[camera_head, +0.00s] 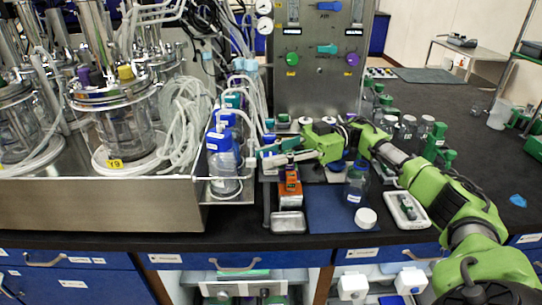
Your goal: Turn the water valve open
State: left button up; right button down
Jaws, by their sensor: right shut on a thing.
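My right gripper (270,154) reaches in from the right on the green arm, pointing left, just beside the steel tray of the reactors. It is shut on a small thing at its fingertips. A teal piece shows there, possibly the water valve's handle, but the fingers hide most of it and I cannot tell how far it is turned. On the upright steel panel (320,85) are a green knob (293,58), a teal knob (327,48) and a purple knob (352,59), all clear of the gripper. My left gripper is not in view.
Glass reactors (125,115) with looped tubing stand at left. Blue-capped bottles (223,170) stand left of the gripper. The dark bench is freer at far right.

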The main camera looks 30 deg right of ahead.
jog(key=c, duration=1.8)
grip_release()
jog(key=shift+a, duration=0.1)
jog(key=shift+s+d, duration=0.15)
jog(key=shift+d, duration=1.1)
jog(key=shift+s+d, duration=0.2)
jog(key=shift+d, duration=1.05)
jog(key=shift+s+d, duration=0.15)
jog(key=shift+d, duration=1.1)
